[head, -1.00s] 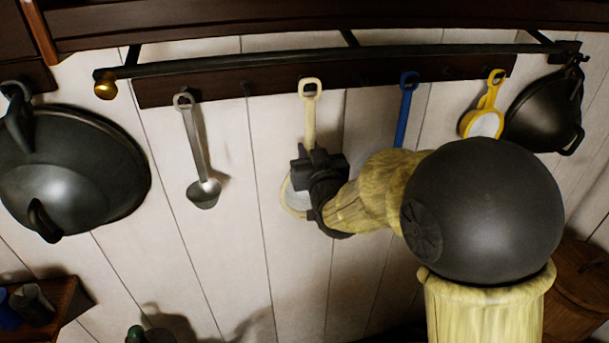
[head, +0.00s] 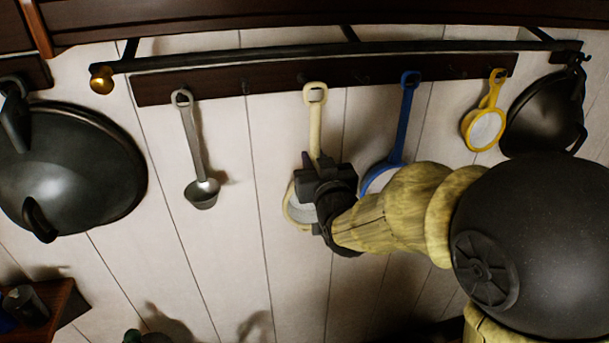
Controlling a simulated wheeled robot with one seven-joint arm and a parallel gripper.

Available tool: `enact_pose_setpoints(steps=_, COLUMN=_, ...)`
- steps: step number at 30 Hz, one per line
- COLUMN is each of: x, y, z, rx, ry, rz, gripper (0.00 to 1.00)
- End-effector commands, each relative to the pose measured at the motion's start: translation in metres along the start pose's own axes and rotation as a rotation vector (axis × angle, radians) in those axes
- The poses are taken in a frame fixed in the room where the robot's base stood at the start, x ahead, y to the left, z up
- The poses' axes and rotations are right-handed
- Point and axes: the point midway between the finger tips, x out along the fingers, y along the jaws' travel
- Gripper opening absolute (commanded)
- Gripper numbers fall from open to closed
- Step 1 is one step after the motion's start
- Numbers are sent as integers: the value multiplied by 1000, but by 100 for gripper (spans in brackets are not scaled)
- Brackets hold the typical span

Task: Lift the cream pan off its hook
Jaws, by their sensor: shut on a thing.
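The cream pan (head: 314,132) is upright in front of the wall, its round bowl low and its looped handle up. My gripper (head: 311,178) is shut on the lower part of its handle, just above the bowl, and hides part of both. The handle's loop overlaps the dark hook board (head: 340,84) in the picture. A small dark hook (head: 301,79) shows just left of the loop, and the loop appears clear of it.
A grey ladle (head: 193,140) hangs to the left. A blue pan (head: 405,125), partly behind my arm, and a yellow pan (head: 488,110) hang to the right. A dark rail (head: 250,58) runs above. Large dark pans (head: 75,165) (head: 545,110) hang at both sides.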

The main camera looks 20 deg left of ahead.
Motion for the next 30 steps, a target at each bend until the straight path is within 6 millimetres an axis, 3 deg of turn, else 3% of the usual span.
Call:
enact_pose_setpoints(steps=20, x=-13, y=-2, z=-1, rx=1, ry=4, rz=-3, gripper=0)
enact_pose_setpoints(steps=30, x=-38, y=-1, z=0, rx=1, ry=5, rz=-2, gripper=0)
